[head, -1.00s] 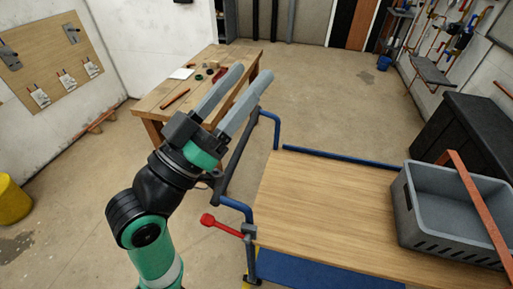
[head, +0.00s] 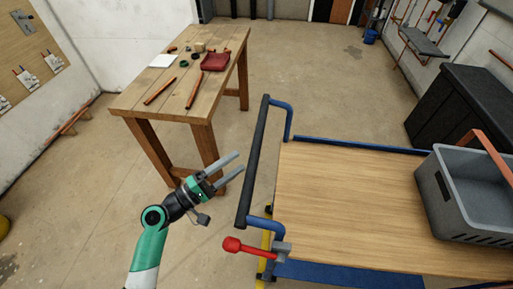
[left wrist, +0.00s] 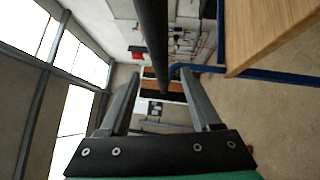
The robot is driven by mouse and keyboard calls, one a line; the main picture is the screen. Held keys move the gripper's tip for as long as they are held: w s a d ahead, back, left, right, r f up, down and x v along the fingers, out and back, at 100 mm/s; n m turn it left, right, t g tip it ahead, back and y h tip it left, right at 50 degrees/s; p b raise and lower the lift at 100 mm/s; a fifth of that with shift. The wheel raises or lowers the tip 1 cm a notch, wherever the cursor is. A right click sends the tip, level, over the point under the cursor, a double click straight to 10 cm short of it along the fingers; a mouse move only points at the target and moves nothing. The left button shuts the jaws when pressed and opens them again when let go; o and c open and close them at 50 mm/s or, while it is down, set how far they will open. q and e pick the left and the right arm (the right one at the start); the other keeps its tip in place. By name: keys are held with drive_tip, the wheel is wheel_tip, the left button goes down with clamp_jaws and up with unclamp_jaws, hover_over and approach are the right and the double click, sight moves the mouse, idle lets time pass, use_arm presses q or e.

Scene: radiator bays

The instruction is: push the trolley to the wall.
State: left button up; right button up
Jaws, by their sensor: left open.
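The trolley has a wooden top (head: 350,200), a blue frame and a dark push handle (head: 258,160) along its left side. A red-knobbed lever (head: 233,245) sits at its near left corner. My left gripper (head: 240,168) is open and empty, just left of the handle in the head view. In the left wrist view the dark handle bar (left wrist: 153,40) runs down between the two open fingers (left wrist: 160,100), seemingly beyond them; contact cannot be told. The wooden top (left wrist: 265,30) is at upper right there. My right gripper is not in view.
A grey crate (head: 440,200) with an orange-brown bar stands on the trolley's right part. A wooden workbench (head: 130,98) with pipes and small items stands behind the left gripper. A black cabinet (head: 470,110) is at right. Open floor (head: 310,75) lies beyond the trolley.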

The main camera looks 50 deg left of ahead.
sight(256, 149)
use_arm(q)
drive_tip(key=w, duration=0.5)
drive_tip(key=w+d+r, duration=0.1)
drive_tip(key=w, duration=0.1)
drive_tip(key=shift+w, duration=0.4)
clamp_jaws()
idle(0.8)
